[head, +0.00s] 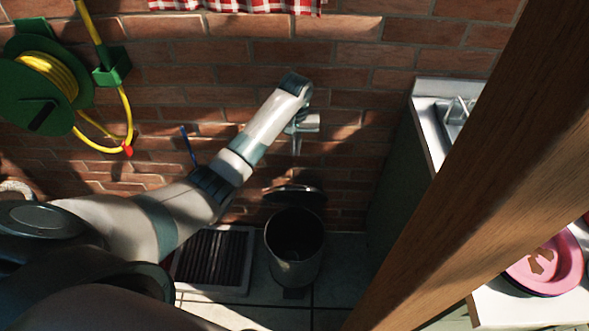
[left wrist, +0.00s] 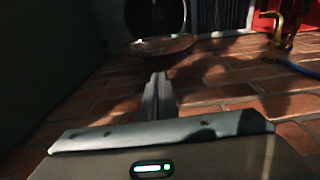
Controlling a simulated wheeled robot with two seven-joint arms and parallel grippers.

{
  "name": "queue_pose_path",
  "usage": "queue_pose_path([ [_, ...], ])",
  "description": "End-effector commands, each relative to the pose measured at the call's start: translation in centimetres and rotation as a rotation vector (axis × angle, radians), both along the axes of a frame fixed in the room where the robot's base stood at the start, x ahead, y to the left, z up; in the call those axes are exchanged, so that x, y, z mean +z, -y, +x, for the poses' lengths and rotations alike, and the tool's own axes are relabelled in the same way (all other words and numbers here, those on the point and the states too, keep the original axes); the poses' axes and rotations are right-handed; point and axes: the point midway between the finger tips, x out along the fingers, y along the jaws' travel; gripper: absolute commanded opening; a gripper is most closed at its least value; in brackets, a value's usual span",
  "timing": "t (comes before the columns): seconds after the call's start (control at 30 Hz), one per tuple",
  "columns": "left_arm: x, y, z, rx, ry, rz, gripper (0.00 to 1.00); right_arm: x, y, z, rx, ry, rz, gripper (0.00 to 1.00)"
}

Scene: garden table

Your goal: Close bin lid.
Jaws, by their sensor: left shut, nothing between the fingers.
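The bin (head: 293,262) is a dark round bin standing on the tiled floor by the brick wall, with its mouth open. Its lid (head: 296,193) is raised at the wall side of the rim. My left gripper (head: 297,150) is above the lid, close to the wall, shut and empty, with its fingers pointing down. In the left wrist view the shut fingers (left wrist: 158,95) point toward the lid (left wrist: 162,46), with a visible gap before it. The dark bin mouth (left wrist: 155,14) shows beyond the lid. My right gripper is not in view.
A floor grate (head: 213,258) lies left of the bin. A green hose reel (head: 40,85) with yellow hose hangs at left. A sink counter (head: 432,125) stands at right, behind a large wooden beam (head: 480,150). A pink plate (head: 550,268) is at far right.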

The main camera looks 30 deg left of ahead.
Motion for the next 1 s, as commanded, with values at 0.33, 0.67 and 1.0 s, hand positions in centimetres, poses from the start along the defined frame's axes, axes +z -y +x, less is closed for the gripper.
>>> queue_pose_path([
  [0.33, -0.3, 0.0, 0.0, -0.001, 0.001, 0.001, 0.0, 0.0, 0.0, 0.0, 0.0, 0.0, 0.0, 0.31],
  [0.67, -3.2, -0.1, 0.1, -0.001, -0.001, 0.001, 0.0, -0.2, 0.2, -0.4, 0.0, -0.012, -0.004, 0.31],
  [1.0, -8.5, -0.3, 0.6, -0.001, 0.0, 0.0, 0.0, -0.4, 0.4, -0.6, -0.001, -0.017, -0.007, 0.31],
])
